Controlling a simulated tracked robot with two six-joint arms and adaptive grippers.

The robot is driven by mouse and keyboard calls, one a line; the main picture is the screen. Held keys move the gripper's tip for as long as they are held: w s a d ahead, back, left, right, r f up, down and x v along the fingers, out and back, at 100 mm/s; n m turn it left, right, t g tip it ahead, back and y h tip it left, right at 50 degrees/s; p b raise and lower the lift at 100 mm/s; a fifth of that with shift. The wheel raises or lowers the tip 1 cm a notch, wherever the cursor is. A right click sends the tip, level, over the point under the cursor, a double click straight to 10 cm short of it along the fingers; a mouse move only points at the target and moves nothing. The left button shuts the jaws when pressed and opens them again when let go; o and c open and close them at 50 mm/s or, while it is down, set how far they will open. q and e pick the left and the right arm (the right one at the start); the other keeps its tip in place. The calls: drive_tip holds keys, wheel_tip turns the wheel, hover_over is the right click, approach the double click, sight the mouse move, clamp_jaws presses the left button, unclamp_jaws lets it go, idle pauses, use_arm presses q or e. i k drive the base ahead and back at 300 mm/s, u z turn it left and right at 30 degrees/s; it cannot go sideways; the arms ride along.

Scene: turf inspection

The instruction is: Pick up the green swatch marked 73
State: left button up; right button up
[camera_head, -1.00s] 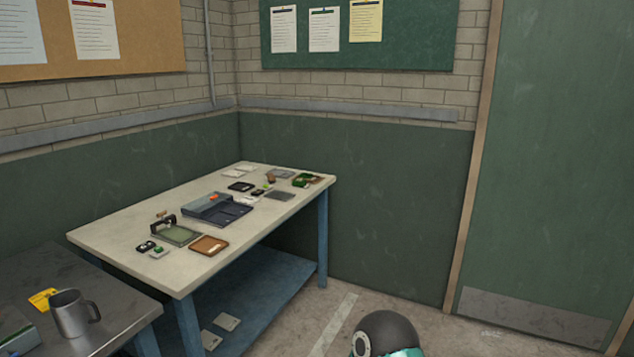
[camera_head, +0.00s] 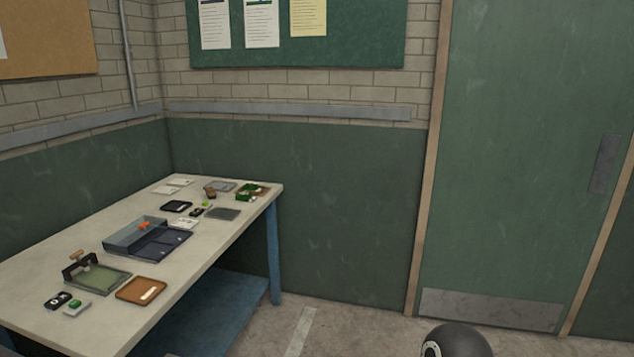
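A worktable (camera_head: 225,240) with a pale top stands at the left. A small green piece sits on a light block (camera_head: 76,306) near its front left; no number can be read on it. More green pieces lie in a small tray (camera_head: 252,190) at the far right corner of the table. I cannot tell which, if any, is the swatch marked 73. Neither of my grippers shows in the view.
On the table are a blue-grey case (camera_head: 135,235), a green pad with a handled tool (camera_head: 97,277), a brown tray (camera_head: 141,290) and a dark grey mat (camera_head: 222,214). A green door (camera_head: 520,160) stands at the right.

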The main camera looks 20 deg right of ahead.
sight(250, 186)
drive_tip(key=z, duration=0.5)
drive_tip(key=i, duration=1.35)
drive_tip(key=z, duration=0.45)
drive_tip(key=i, duration=1.9)
drive_tip(key=u, duration=0.5)
